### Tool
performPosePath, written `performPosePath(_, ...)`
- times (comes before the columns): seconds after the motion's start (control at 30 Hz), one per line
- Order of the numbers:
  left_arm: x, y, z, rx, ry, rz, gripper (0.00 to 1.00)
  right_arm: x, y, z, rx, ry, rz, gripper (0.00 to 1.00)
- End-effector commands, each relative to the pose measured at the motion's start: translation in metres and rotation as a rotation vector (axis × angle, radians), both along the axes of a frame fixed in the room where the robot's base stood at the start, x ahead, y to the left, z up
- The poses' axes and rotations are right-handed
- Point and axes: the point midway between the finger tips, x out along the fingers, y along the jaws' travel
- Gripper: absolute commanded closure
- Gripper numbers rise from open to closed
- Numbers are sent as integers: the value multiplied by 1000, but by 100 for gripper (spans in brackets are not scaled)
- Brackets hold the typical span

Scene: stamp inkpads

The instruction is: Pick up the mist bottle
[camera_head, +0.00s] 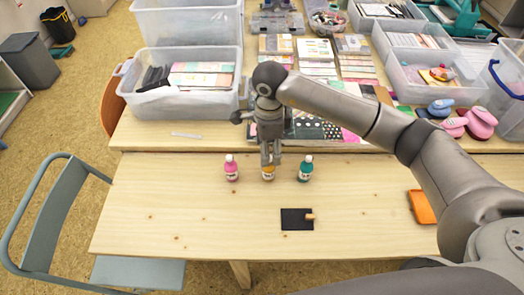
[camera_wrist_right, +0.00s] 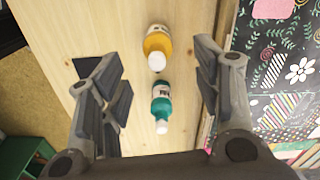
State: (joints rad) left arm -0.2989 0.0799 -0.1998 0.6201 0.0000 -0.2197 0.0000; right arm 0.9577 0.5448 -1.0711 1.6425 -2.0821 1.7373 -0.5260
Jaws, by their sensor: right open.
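Three small bottles stand in a row on the near wooden table: a pink one (camera_head: 231,172), a yellow-orange one (camera_head: 268,175) and a teal one (camera_head: 305,172). I cannot tell from their looks which is the mist bottle. My right gripper (camera_head: 270,160) is in front of the yellow-orange bottle in the head view and hides part of it. In the right wrist view the yellow-orange bottle (camera_wrist_right: 158,44) and the teal bottle (camera_wrist_right: 161,103), with its white cap, appear between the spread fingers of my right gripper (camera_wrist_right: 163,85). It is open and grips nothing. My left gripper is out of view.
A black pad (camera_head: 294,224) with a small wooden piece on it lies nearer the front edge. An orange tray (camera_head: 421,207) lies at the right, beside my arm. Clear bins (camera_head: 185,105) and patterned papers fill the table behind. The near table's left side is clear.

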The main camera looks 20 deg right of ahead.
Motion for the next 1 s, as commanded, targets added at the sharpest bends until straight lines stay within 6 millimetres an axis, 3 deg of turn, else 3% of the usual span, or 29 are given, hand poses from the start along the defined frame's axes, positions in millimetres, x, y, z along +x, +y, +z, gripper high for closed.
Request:
performPosePath(0.3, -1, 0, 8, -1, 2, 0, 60, -1, 0, -43, 1, 5, -1, 41)
performPosePath(0.57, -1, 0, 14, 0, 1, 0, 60, -1, -1, -64, 0, 4, -1, 41)
performPosePath(0.8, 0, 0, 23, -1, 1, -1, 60, 1, -3, -99, 0, 4, -1, 41)
performPosePath(1.0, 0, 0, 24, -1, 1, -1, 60, 2, -3, -108, 2, 0, 1, 41)
